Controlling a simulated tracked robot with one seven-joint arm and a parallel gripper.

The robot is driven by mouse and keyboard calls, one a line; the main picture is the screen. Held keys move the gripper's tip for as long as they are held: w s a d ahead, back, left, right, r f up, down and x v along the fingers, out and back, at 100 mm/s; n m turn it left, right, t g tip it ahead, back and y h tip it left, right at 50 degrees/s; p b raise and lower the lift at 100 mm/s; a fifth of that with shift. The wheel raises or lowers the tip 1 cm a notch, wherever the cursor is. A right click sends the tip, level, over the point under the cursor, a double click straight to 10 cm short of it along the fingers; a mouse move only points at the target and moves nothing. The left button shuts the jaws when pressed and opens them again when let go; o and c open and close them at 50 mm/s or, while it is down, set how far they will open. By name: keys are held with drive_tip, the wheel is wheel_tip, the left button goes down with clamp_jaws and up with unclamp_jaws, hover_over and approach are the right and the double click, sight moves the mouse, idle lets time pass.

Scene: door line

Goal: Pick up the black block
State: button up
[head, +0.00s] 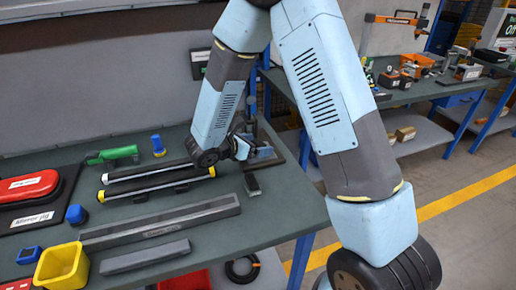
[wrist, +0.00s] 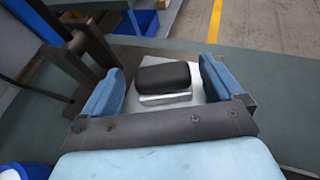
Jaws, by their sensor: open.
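The black block (wrist: 164,75) has rounded edges and rests on a silver metal piece (wrist: 166,98) in the wrist view. My gripper (wrist: 162,82) is open, with one blue finger on each side of the block. A gap shows between the block and each finger. In the head view my gripper (head: 248,149) is low over the right end of the workbench (head: 285,205). I cannot make out the block for certain there.
A dark upright post (wrist: 88,42) stands close to my left finger in the wrist view. A small dark piece (head: 252,185) lies near my gripper.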

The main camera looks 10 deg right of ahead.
sight(258, 142)
drive_tip(key=shift+r+x, duration=0.15)
drive_tip(key=shift+x, duration=0.75)
drive_tip(key=shift+r+x, duration=0.1)
drive_tip(key=shift+x, duration=0.8)
drive_tip(key=shift+d, duration=0.15)
drive_tip(key=c, duration=1.4)
drive_tip(key=shift+r, duration=0.15)
